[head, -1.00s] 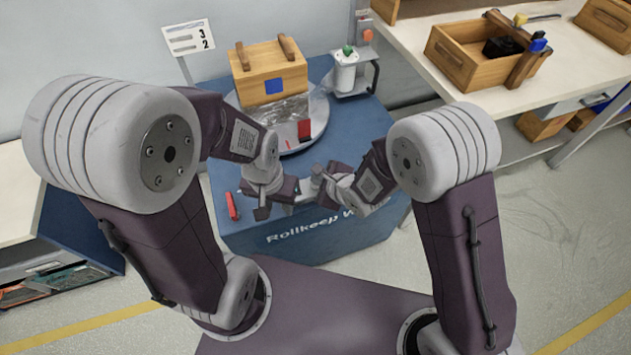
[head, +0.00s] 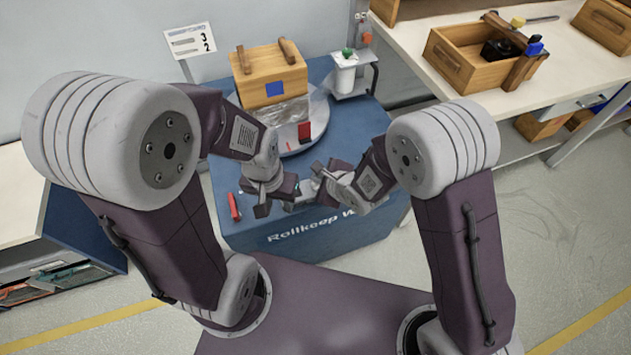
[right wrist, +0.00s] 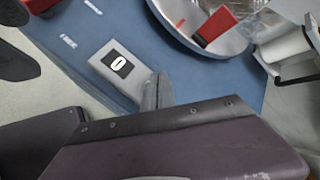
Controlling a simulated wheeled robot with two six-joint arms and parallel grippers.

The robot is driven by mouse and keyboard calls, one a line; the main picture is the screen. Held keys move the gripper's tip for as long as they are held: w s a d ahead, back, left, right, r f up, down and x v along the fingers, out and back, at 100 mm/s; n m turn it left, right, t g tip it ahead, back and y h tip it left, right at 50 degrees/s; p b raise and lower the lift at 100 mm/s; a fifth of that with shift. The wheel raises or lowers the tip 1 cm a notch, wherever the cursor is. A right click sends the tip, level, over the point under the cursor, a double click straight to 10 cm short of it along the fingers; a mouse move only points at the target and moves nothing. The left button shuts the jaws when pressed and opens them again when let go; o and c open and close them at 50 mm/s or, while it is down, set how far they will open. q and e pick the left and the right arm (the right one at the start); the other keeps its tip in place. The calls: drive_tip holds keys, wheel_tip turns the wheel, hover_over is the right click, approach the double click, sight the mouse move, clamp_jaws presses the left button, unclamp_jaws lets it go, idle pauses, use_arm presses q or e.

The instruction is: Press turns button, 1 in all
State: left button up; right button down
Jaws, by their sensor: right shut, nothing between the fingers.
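A grey counter box (right wrist: 110,75) with a dark display reading 0 sits on the blue machine top (right wrist: 65,30) in the right wrist view. My right gripper (right wrist: 158,92) is shut and empty, its tip close to the box's lower right corner; I cannot tell if they touch. No turns button can be made out; the finger and arm may cover it. In the head view my right gripper (head: 319,178) is over the machine's front part. My left gripper (head: 277,197) is to its left, fingers apart and empty, above the same top.
A wooden crate (head: 268,82) with a blue square stands on the round turntable (head: 300,143), with a red block (head: 304,131) near its rim. A red bar (head: 234,206) lies at the machine's left. A white roll (head: 345,75) stands behind right. A sign (head: 190,40) shows 3 and 2.

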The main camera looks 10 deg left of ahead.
drive_tip(key=shift+r+p, duration=2.65)
drive_tip(key=shift+f, duration=0.1)
